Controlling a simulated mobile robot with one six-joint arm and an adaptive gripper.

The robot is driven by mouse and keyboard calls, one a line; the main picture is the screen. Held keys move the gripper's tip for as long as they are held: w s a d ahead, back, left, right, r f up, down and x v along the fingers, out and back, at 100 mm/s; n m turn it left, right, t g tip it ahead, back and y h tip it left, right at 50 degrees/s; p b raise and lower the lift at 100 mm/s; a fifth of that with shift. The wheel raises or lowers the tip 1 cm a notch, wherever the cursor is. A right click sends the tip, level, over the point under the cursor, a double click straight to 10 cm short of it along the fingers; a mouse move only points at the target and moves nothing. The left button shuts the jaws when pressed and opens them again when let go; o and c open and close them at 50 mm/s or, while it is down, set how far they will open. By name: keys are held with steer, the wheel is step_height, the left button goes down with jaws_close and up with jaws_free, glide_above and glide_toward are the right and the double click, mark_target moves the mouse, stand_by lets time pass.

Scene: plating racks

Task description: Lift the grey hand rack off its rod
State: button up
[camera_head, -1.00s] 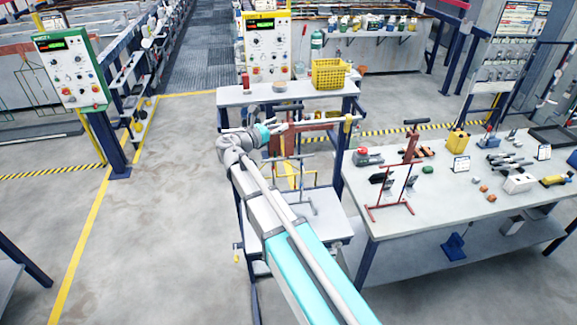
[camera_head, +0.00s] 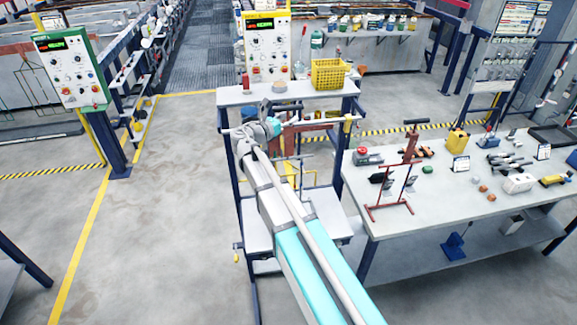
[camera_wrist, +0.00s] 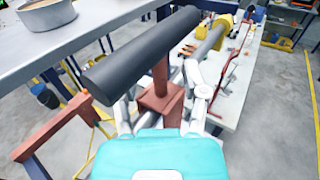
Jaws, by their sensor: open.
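The hand rack hangs at the stand in the middle of the head view, its red-brown bar (camera_head: 322,116) partly behind my arm. In the wrist view its thick dark grey handle (camera_wrist: 140,55) crosses above a red-brown stem and block. A grey rod (camera_wrist: 211,40) with a yellow end shows behind the handle; where the rack rests on it is hidden. My gripper (camera_wrist: 160,92) is open, its fingers on either side of the red-brown stem, below the handle. I cannot tell whether they touch it. My gripper (camera_head: 268,125) also shows at the stand in the head view.
The stand's upper shelf (camera_head: 300,94) carries a yellow basket (camera_head: 328,73) and a round pan (camera_head: 280,87); its edge is close to my gripper. The table (camera_head: 385,222) at right bears another red-brown rack (camera_head: 410,150) and several tools.

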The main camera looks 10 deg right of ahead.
mark_target(284, 110)
steer(key=shift+c, duration=0.3)
jaws_close()
steer(key=shift+r, duration=0.2)
steer(key=shift+r+p, duration=1.65)
steer(key=shift+p, duration=0.25)
steer(key=shift+s+a+f, duration=0.1)
steer(key=shift+s+a, duration=0.1)
steer(key=shift+a, duration=0.15)
steer(key=v, duration=1.7)
steer(key=shift+s, duration=0.1)
